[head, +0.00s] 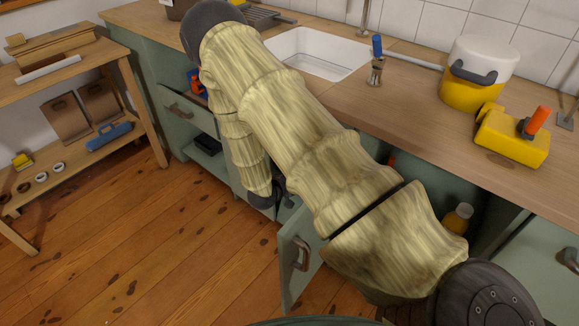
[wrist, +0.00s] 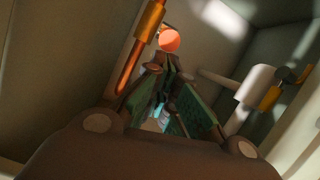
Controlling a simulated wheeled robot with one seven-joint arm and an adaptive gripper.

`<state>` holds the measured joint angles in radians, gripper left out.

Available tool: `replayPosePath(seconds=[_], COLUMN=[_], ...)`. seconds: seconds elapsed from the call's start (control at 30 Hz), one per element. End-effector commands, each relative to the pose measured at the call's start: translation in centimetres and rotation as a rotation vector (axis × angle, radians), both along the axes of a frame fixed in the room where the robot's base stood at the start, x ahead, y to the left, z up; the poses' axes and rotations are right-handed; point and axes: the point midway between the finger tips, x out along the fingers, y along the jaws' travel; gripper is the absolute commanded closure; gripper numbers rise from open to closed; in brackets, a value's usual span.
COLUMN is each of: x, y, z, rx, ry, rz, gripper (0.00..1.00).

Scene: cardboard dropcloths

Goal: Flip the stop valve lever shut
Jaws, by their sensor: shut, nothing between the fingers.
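In the wrist view, a copper pipe (wrist: 130,62) with a brass fitting (wrist: 150,20) runs down the wall inside the cabinet. A round orange-red end (wrist: 169,40) shows beside the fitting, just beyond my fingertips; it looks like the valve lever's end, but most of the lever's shape is hidden. My gripper (wrist: 168,72) is shut and empty, with its green-padded fingers pointing toward that end. I cannot tell whether they touch it. In the head view my arm reaches down to the cabinet under the sink, and the valve is hidden.
A white cylinder (wrist: 256,84) and a brass part (wrist: 271,97) are at the right in the cabinet. An open cabinet door (head: 299,258) stands below the counter. The counter (head: 400,105) holds a yellow-and-white bucket (head: 478,75) and a yellow block-like item (head: 510,140). Wooden floor at left is clear.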

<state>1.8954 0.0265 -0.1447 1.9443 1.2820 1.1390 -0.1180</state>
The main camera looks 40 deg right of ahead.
Motion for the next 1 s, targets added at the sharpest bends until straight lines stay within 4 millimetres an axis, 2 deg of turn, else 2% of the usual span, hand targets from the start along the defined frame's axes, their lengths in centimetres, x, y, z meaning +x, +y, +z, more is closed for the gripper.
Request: replayPosePath(seconds=[0.2, 0.63, 0.77, 1.0], x=[-0.2, -0.2, -0.5, -1.4], y=[0.5, 1.1, 2.3, 5.8], z=[-0.9, -0.7, -0.2, 0.7], rx=[0.0, 0.001, 0.0, 0.001], ry=[0.0, 0.0, 0.001, 0.0], rz=[-0.002, 0.0, -0.002, -0.01], gripper=[1.0, 1.0, 1.0, 1.0])
